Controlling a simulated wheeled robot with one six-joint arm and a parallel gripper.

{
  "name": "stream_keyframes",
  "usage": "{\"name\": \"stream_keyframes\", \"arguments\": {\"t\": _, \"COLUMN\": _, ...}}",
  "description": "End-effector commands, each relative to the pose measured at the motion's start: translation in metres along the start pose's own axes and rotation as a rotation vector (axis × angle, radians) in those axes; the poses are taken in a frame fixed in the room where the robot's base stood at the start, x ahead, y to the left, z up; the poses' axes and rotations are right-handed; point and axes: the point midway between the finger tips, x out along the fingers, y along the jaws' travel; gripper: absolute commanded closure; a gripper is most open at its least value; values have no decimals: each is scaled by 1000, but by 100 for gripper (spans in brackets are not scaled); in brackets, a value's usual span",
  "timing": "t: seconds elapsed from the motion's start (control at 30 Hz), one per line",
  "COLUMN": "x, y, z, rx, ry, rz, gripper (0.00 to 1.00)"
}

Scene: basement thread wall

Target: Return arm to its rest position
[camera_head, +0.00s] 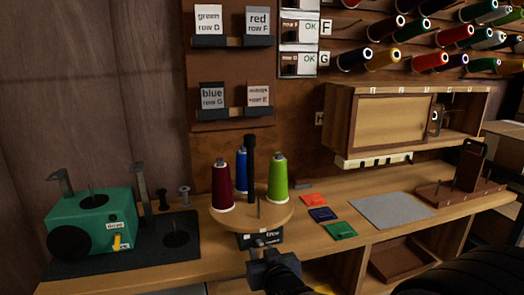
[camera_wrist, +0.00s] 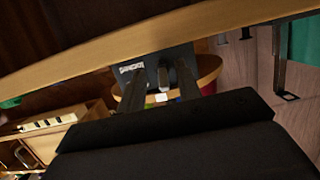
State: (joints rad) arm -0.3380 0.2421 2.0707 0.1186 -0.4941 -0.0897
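My gripper (camera_head: 267,256) is at the bottom middle of the head view, in front of the bench's front edge, by the small dark labelled box under the round wooden stand (camera_head: 272,218). In the wrist view my gripper (camera_wrist: 160,82) shows two dark fingers apart, with the labelled box (camera_wrist: 140,68) beyond them. A dark part of that box shows in the gap, and I see nothing clamped. The fingers look open and empty. Whether they touch the box cannot be told. My arm reaches up from the bottom edge.
The stand holds dark red (camera_head: 222,187), blue (camera_head: 241,172) and green (camera_head: 278,180) spools around a black post. A teal machine (camera_head: 92,222) stands left. Orange, navy and green packets, a grey mat (camera_head: 392,210) and a brown holder (camera_head: 465,180) lie right. A cabinet (camera_head: 395,120) hangs above.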

Motion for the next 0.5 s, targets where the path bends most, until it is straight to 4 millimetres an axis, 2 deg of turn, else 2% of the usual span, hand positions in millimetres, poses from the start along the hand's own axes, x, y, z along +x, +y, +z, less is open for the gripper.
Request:
{"name": "stream_keyframes", "arguments": {"t": 0.03, "x": 1, "y": 0, "z": 6, "rx": 0, "ry": 19, "rz": 0, "gripper": 67}}
{"name": "stream_keyframes", "arguments": {"t": 0.5, "x": 4, "y": 0, "z": 15, "rx": -1, "ry": 201, "rz": -1, "gripper": 67}}
